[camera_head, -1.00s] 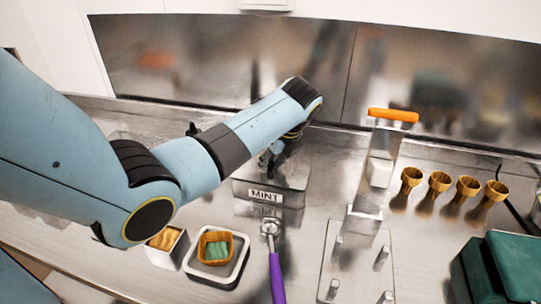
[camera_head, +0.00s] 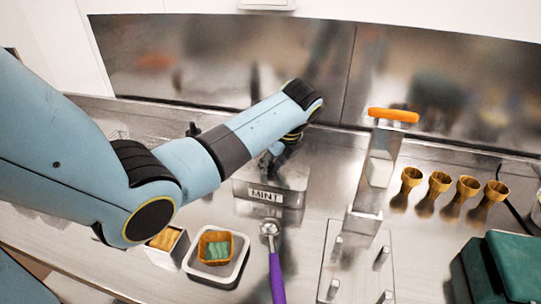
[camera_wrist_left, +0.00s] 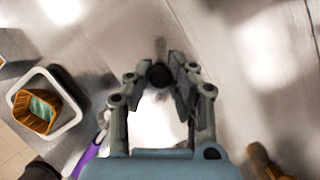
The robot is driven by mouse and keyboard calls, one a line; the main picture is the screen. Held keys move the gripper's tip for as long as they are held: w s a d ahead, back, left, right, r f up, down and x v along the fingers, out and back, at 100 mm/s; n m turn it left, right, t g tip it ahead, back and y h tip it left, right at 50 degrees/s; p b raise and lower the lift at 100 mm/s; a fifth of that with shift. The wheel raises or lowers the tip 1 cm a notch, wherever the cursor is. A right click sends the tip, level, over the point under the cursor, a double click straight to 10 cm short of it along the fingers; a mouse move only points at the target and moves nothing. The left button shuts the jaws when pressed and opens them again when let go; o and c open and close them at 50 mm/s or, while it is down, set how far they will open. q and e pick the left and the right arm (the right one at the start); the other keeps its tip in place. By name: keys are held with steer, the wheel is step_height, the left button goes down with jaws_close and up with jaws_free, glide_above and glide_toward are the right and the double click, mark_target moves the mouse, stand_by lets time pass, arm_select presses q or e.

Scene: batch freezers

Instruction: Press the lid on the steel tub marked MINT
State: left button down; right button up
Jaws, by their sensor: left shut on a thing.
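The steel tub marked MINT (camera_head: 240,194) stands on the counter in the middle of the head view, its label facing me. My left gripper (camera_head: 275,162) is over the top of the tub, pointing down. In the wrist view my left gripper (camera_wrist_left: 160,82) has its fingertips at a small dark round knob (camera_wrist_left: 158,74), and it is shut on this knob. The knob appears to belong to the lid (camera_head: 295,178), a grey steel surface at the tub's top. I cannot tell whether the lid sits flush. My right gripper is not in view.
A purple-handled scoop (camera_head: 276,275) lies in front of the tub. A white tray (camera_head: 236,272) with a waffle cup (camera_head: 203,246) stands front left. A steel stand (camera_head: 365,220), an orange-handled tool (camera_head: 393,115), several cones (camera_head: 438,182) and a green box (camera_head: 515,262) are to the right.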

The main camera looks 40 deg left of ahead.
arm_select(q)
steer(key=c, duration=1.1)
jaws_free()
steer(key=shift+o, duration=0.4)
steer(key=o, duration=0.4)
steer(key=shift+r, duration=3.5)
